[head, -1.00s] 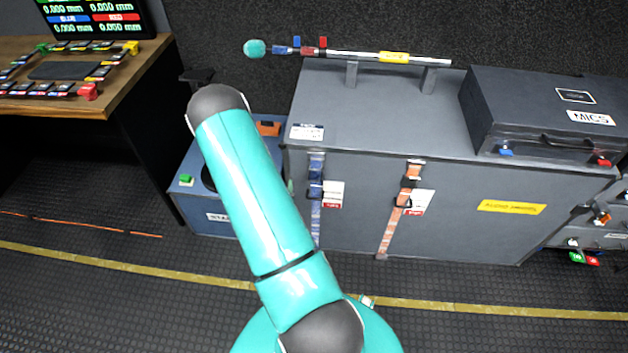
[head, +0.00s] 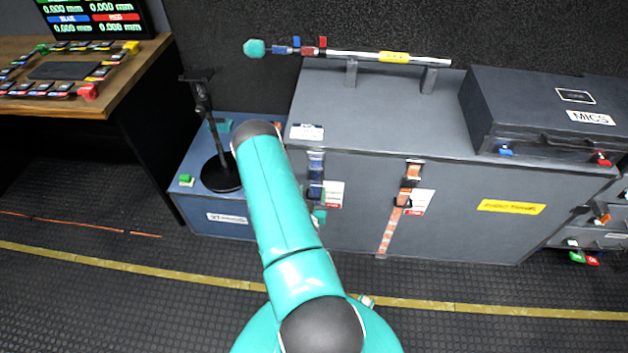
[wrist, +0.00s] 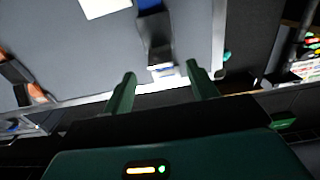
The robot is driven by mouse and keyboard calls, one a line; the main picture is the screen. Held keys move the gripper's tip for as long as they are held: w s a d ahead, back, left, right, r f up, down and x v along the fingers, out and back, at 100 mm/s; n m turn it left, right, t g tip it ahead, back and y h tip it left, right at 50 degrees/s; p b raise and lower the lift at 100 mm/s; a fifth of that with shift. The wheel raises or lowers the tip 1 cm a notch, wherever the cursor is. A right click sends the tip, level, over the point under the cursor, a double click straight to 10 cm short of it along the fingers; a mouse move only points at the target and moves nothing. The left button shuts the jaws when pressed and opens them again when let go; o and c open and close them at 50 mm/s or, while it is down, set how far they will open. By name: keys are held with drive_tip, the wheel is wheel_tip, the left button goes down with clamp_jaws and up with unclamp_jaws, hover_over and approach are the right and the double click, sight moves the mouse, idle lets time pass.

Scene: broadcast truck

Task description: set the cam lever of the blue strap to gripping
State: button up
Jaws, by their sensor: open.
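The blue strap (head: 316,163) hangs down the front of the grey case at its left end, with a dark blue buckle (head: 315,191) partway down. The cam lever's position is too small to tell. In the wrist view the blue strap (wrist: 154,32) runs between and beyond my fingertips, with a bright metal piece (wrist: 162,71) at its near end. My gripper (wrist: 162,88) is open, its two green fingers apart and nothing visibly held. Contact with the strap cannot be told.
An orange strap (head: 411,187) hangs to the right on the same grey case (head: 460,235). A red-and-white tag (head: 334,194) is beside the blue buckle. A blue box (head: 190,207) with a black stand (head: 222,172) is at left. A MICS case (head: 545,110) sits on top.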

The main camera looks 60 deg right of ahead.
sight(314, 179)
drive_tip(key=x, duration=0.6)
drive_tip(key=c, duration=1)
